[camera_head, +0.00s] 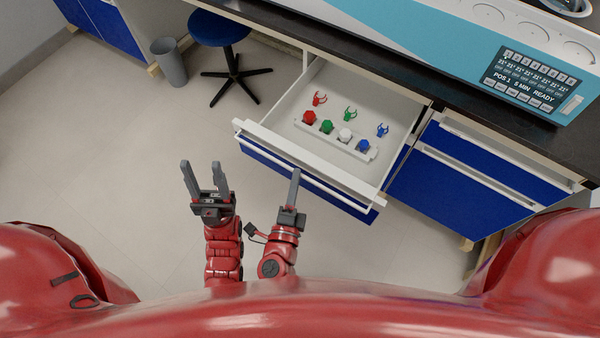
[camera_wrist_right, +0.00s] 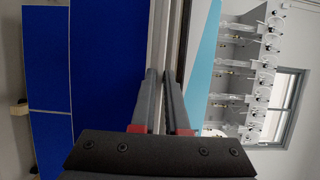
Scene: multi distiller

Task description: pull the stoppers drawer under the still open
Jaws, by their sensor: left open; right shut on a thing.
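The stoppers drawer (camera_head: 310,172) stands pulled out from under the bench in the head view. Inside it are red (camera_head: 309,117), green (camera_head: 327,127), white (camera_head: 345,135) and blue (camera_head: 363,145) stoppers in a white rack, with red, green and blue clips behind them. My right gripper (camera_head: 295,176) is at the drawer's front handle bar and is shut on it; in the right wrist view its fingers (camera_wrist_right: 168,100) close around the pale bar beside the blue front. My left gripper (camera_head: 205,168) is open and empty, left of the drawer over the floor.
The blue still (camera_head: 450,50) with a dark display panel stands on the black bench top. Other blue drawers (camera_head: 480,170) are shut at the right. A blue stool (camera_head: 219,28) and a grey bin (camera_head: 169,62) stand at the upper left. The floor at left is clear.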

